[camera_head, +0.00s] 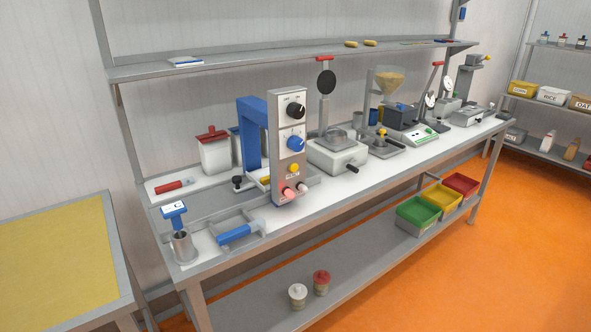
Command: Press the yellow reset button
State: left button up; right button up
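A grey upright control panel (288,140) stands at the front edge of the workbench, left of the middle. The yellow reset button (294,168) is on its lower front face, below a black knob (295,110) and a blue knob (295,143). A small label, too small to read surely, is just under the button. Nothing covers the button. Neither of my grippers is in view.
A blue frame (250,132) stands behind the panel. A blue-handled tray (236,234) and a metal cup (183,246) are left of it; a press-like device (337,152) is right. A shelf (250,57) runs above. Orange floor (430,280) in front is clear.

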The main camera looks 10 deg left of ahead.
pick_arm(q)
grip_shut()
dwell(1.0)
